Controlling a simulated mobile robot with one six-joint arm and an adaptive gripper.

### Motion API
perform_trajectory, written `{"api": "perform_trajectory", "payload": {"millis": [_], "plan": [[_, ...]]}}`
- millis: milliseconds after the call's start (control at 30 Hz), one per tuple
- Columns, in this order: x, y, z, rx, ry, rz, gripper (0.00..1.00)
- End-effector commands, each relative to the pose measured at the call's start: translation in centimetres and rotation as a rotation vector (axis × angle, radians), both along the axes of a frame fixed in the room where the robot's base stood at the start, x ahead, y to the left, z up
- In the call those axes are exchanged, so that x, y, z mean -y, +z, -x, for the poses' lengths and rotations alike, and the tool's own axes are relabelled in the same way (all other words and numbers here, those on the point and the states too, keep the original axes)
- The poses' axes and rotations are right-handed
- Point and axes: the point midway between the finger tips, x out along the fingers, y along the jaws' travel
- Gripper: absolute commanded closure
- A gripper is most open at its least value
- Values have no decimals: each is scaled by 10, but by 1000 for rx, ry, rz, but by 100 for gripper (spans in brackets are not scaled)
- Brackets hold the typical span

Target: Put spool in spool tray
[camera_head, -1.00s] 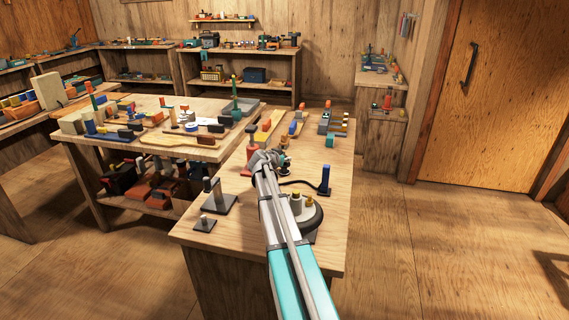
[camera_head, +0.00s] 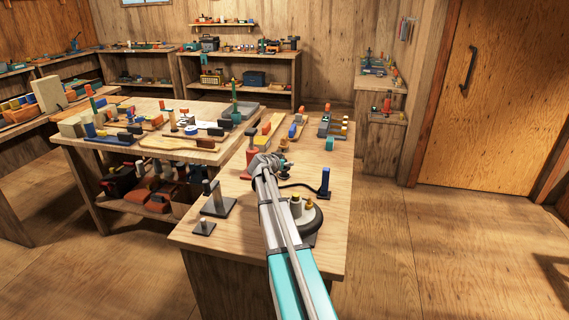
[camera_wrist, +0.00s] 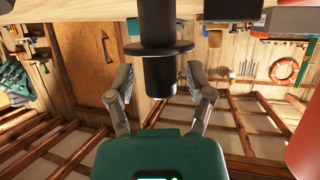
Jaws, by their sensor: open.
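My gripper (camera_head: 280,164) is at the end of my arm, low over the near workbench, seen from behind in the head view. In the wrist view my gripper (camera_wrist: 161,84) is open, with one finger on each side of a dark flanged cylinder (camera_wrist: 160,74). Gaps show between the fingers and the cylinder. I cannot tell for sure whether this is the spool. A small teal round piece (camera_head: 330,143) lies farther back on the bench, near a dark tray-like holder (camera_head: 323,128). I cannot tell whether that is the spool tray.
Dark-based stands (camera_head: 218,206) are at front left. The bench's front left is partly bare.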

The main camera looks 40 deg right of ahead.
Motion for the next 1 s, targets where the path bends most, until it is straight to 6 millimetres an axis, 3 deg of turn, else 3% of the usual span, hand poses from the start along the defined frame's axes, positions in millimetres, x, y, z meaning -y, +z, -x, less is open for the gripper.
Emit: {"api": "perform_trajectory", "payload": {"millis": [367, 1000], "plan": [[-9, 9, 5, 0, 1, 0, 32], [-89, 45, 42, 0, 3, 0, 32]]}}
